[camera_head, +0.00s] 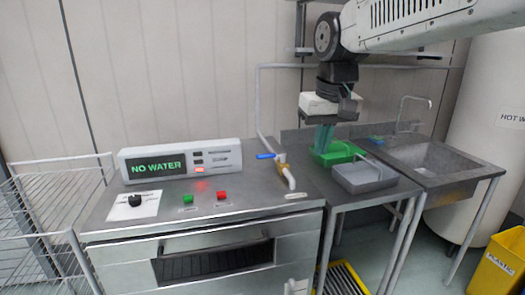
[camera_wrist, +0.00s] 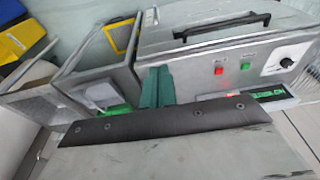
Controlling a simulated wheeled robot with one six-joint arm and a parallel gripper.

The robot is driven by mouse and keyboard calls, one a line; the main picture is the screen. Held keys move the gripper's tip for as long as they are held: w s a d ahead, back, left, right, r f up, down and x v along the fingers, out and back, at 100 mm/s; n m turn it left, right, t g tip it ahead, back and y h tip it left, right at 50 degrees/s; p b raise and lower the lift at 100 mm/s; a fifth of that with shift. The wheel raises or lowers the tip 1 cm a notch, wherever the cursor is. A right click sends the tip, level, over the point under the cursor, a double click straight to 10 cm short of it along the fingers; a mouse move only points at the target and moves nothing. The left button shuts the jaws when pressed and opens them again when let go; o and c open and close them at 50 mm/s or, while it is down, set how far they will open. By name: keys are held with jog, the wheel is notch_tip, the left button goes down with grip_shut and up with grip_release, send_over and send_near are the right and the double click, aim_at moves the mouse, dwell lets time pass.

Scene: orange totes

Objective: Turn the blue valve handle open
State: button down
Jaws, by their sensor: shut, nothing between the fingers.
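The blue valve handle (camera_head: 266,155) sits on a brass valve (camera_head: 281,161) at the back right of the metal counter. It points left, roughly level, across the pipe. A pale spout bends down below the valve. My gripper (camera_head: 322,150) points down to the right of the valve, apart from the handle, in front of or over the green tray (camera_head: 345,152). Its green fingers are shut and empty. The fingers also show in the wrist view (camera_wrist: 157,72). I cannot make out the handle in the wrist view.
A display box (camera_head: 180,162) reads "NO WATER" and a red light glows below it. A grey tray (camera_head: 364,177) stands right of the counter, before the sink (camera_head: 435,158). The pipe (camera_head: 259,105) rises behind the valve. A wire rack (camera_head: 45,215) stands left.

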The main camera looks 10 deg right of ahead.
jog(key=w+a, duration=0.1)
jog(key=w, duration=2.1)
jog(key=w+a+f, duration=0.1)
jog(key=w+f, duration=0.3)
jog(key=w, duration=0.5)
jog(key=w+f+t, duration=0.1)
jog(key=w+f, duration=0.3)
jog(key=w, duration=0.5)
jog(key=shift+a+f+t, duration=0.3)
jog(key=shift+a, duration=0.05)
jog(key=shift+w, duration=0.1)
notch_tip(320, 180, down, 9)
jog(key=shift+s+f, duration=0.15)
jog(key=shift+s, duration=0.2)
